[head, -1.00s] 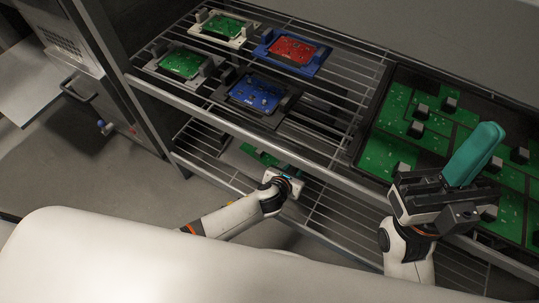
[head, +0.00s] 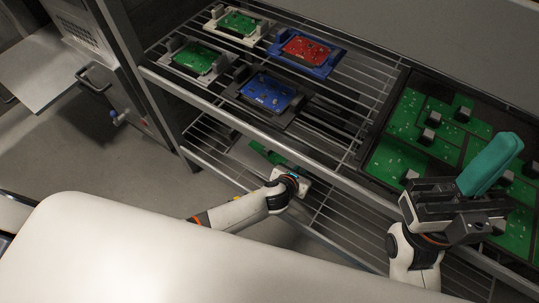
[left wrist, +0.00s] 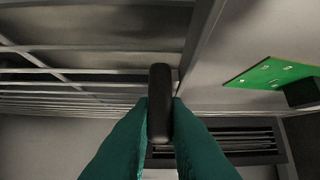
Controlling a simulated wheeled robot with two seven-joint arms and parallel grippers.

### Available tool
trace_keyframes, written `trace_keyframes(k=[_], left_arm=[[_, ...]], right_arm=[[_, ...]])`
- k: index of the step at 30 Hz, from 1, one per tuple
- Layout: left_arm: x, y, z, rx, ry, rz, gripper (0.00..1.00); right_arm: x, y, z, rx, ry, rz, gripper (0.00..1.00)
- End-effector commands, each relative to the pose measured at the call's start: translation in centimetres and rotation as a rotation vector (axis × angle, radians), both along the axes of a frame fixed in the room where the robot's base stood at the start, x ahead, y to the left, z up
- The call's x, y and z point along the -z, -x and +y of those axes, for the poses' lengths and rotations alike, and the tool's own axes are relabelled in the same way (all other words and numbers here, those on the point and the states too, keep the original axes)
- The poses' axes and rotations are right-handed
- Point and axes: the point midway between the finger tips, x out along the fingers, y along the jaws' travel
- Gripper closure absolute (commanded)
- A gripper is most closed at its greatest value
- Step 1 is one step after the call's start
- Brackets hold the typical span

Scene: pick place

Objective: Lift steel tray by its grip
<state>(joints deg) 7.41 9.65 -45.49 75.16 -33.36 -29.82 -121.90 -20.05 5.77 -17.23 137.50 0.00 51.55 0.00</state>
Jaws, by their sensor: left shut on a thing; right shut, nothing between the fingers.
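The steel tray (left wrist: 235,40) shows as a grey surface at the right of the left wrist view, with a green board on it. Its grip (left wrist: 160,82) is a dark rounded bar in the middle of that view. My left gripper (left wrist: 160,112) is shut on the grip, one teal finger on each side. In the head view my left gripper (head: 298,180) is at the lower shelf, its fingers hidden by the upper shelf's edge. My right gripper (head: 505,145) is shut and empty, above the board-filled tray on the upper shelf.
The wire rack's upper shelf holds several board fixtures, such as a red board in a blue holder (head: 306,50) and a blue board in a dark one (head: 267,92). A large dark tray (head: 396,100) with green boards lies at right. Wire bars (left wrist: 70,70) are close to my left gripper.

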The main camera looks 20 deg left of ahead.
Motion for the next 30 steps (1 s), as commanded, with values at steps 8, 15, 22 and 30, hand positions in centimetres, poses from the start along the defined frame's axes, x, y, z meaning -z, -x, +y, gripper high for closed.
trace_keyframes(k=[8,15,22,30], left_arm=[[-1.2,-0.1,-0.1,0.003,-0.001,-0.002,1.00],[-1.9,-0.1,0.0,0.003,-0.001,-0.002,1.00],[-1.9,-0.1,0.0,0.002,0.000,-0.002,1.00],[-2.0,0.7,0.2,0.003,-0.002,-0.001,1.00]], right_arm=[[-1.3,0.0,0.0,0.000,0.000,0.000,1.00],[-2.2,0.0,0.0,0.001,0.000,0.000,1.00],[-2.2,0.0,0.0,0.001,-0.001,0.000,1.00],[-2.5,-0.3,0.0,0.003,0.005,0.024,1.00]])
